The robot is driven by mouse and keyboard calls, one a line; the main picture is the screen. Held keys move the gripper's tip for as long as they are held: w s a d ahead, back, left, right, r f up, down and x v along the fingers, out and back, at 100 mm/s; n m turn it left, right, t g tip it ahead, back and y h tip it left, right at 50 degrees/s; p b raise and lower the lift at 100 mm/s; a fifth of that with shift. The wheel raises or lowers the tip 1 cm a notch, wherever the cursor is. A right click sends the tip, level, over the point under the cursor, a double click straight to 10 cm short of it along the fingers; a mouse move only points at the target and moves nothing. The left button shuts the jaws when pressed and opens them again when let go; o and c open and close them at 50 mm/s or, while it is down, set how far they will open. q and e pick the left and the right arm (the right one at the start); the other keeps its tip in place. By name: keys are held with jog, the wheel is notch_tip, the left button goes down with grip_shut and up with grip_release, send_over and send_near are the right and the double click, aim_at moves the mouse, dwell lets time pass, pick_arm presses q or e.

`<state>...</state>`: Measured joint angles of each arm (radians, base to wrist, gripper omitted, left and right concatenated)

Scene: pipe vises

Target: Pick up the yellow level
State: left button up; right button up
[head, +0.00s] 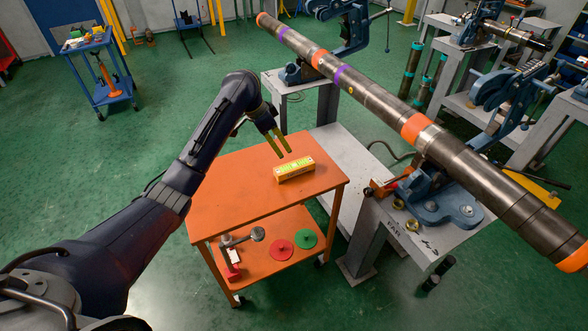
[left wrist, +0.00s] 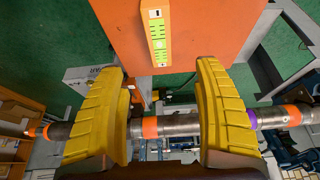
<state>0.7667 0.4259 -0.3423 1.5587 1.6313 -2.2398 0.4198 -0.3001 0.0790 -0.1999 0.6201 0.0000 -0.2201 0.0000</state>
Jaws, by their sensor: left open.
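The yellow level (head: 295,168) is a small orange-yellow bar with a yellow-green marked face. It lies on the top of the orange cart (head: 230,180), near its right side. It also shows in the left wrist view (left wrist: 158,36), upper middle, upright in the picture. My left gripper (head: 283,155) is open and empty, with yellow fingers pointing down just behind and left of the level in the head view. In the left wrist view the open fingers (left wrist: 158,68) stand wide apart below the level's near end. Whether the fingertips clear the cart top is hard to tell. My right gripper is not in view.
A long steel pipe (head: 375,98) with orange and purple bands runs diagonally, clamped in blue vises (head: 440,195) on grey stands right of the cart. The cart's lower shelf holds a green disc (head: 305,238), a red disc (head: 281,249) and a tool. The cart top's left part is clear.

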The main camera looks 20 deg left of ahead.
aim_at(293, 165)
pick_arm(q)
jog(key=x, duration=1)
jog(key=shift+x, duration=2.8)
jog(key=shift+d+r, duration=0.1)
jog(key=shift+d, duration=0.05)
grip_shut()
